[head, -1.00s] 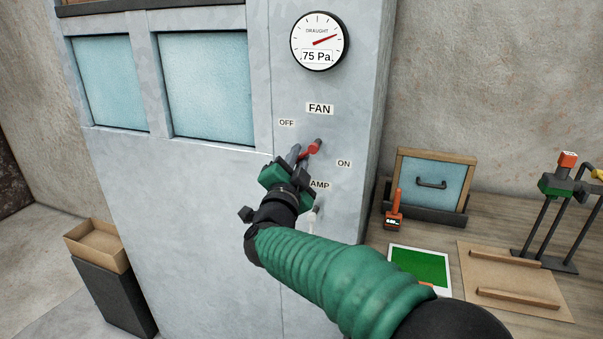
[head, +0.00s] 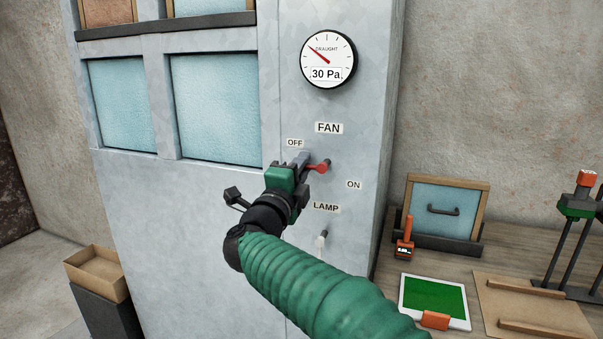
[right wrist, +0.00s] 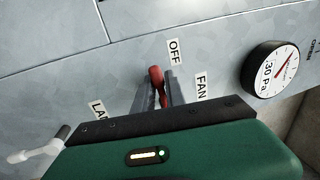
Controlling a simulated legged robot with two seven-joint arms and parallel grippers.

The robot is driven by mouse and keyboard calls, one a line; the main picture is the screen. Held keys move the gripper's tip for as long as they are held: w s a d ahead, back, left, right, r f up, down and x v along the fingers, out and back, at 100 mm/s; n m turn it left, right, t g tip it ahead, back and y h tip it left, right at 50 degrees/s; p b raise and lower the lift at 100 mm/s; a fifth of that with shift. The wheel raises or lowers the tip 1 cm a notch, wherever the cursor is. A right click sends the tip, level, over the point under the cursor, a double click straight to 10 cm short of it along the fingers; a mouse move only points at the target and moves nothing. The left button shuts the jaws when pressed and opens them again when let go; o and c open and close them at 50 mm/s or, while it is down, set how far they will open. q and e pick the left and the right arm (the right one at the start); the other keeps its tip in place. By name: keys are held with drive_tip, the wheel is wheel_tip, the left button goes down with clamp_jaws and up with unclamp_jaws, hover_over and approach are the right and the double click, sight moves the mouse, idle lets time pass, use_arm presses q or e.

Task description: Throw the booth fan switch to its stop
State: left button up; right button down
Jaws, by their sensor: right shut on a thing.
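The fan switch is a red lever (head: 319,167) on the grey booth wall, between the OFF label (head: 295,142) and the ON label (head: 354,184). My right gripper (head: 300,162) is shut on the lever, whose red part shows just right of the fingers. In the right wrist view the red lever (right wrist: 156,77) stands between the fingers, close to the OFF label (right wrist: 174,51). The fingers hide part of it, and I cannot tell whether it touches its stop. The draught gauge (head: 328,60) above reads 30 Pa. My left gripper is not in view.
The pale lamp switch (head: 321,240) sits just below my right gripper. On the bench at right are an orange handheld meter (head: 405,246), a green-screened tablet (head: 434,298), a blue framed panel (head: 447,210) and a wooden board (head: 540,308). Wall space left of the gripper is clear.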

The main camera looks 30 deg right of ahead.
drive_tip(key=shift+f, duration=0.15)
idle(0.3)
drive_tip(key=c, duration=1.6)
unclamp_jaws()
drive_tip(key=shift+s, duration=0.1)
drive_tip(key=shift+o, duration=1)
drive_tip(key=shift+s+r, duration=0.15)
drive_tip(key=shift+r, duration=0.05)
